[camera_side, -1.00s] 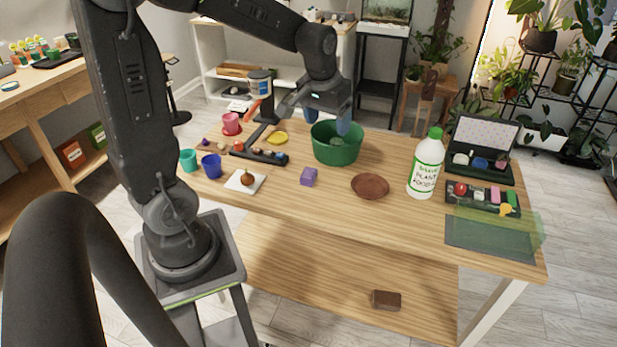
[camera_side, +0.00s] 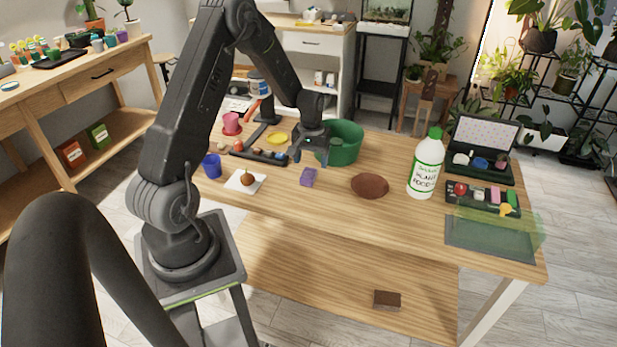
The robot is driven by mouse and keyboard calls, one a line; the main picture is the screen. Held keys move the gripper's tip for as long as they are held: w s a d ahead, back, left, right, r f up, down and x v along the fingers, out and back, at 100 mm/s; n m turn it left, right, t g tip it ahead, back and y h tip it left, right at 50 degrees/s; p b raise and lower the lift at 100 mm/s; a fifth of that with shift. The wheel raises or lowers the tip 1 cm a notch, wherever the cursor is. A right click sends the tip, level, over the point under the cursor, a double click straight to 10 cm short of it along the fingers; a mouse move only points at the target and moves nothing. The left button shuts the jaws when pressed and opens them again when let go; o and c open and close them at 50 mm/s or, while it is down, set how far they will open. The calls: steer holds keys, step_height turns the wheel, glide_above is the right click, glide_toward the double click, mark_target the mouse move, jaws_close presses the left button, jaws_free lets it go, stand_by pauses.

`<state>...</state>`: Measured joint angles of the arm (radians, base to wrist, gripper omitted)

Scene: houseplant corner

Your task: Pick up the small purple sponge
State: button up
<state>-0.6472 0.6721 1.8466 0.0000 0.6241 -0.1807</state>
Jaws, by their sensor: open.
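The small purple sponge (camera_side: 308,177) lies on the wooden table, in front of the green pot. My gripper (camera_side: 309,157) points down just behind and above the sponge, with its fingers apart and nothing seen between them. One blue-grey fingertip shows near the sponge's upper left and another stands in front of the pot. I cannot tell the exact height of the fingertips above the table.
The green pot (camera_side: 347,143) stands close behind my gripper. A white plant-food bottle (camera_side: 426,165) stands farther right. The table in front of the sponge is clear.

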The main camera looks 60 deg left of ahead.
mark_target(309, 173)
steer(key=shift+s+a+f, duration=0.15)
steer(key=shift+f, duration=1.4)
steer(key=shift+s+a+f, duration=0.1)
steer(key=shift+f, duration=1.4)
steer(key=c, duration=1)
steer(key=shift+r, duration=0.1)
